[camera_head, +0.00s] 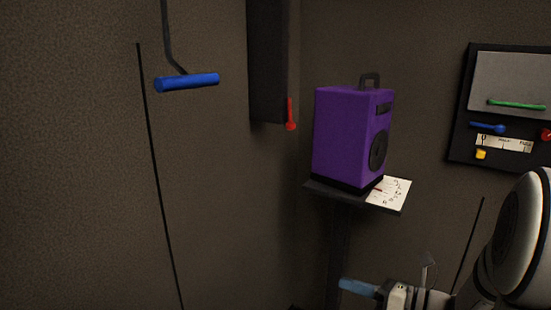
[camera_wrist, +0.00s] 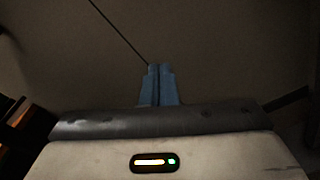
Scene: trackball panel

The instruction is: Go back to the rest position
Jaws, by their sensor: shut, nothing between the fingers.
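My gripper (camera_wrist: 159,70) shows in the wrist view with its two blue fingers together and nothing between them. Its fingertips point toward a plain dark brown surface. In the head view my gripper (camera_head: 345,284) is low in the picture, right of centre, with its blue fingers pointing left. It is below the small dark shelf and apart from it. Part of my white arm fills the lower right corner. No trackball can be made out in either view.
A purple speaker-like box (camera_head: 345,138) stands on a dark shelf (camera_head: 327,191) beside a white paper (camera_head: 389,192). A blue bar handle (camera_head: 187,82) hangs at upper left. A red-tipped lever (camera_head: 291,118) sits by a dark box. A panel (camera_head: 508,78) is on the right wall.

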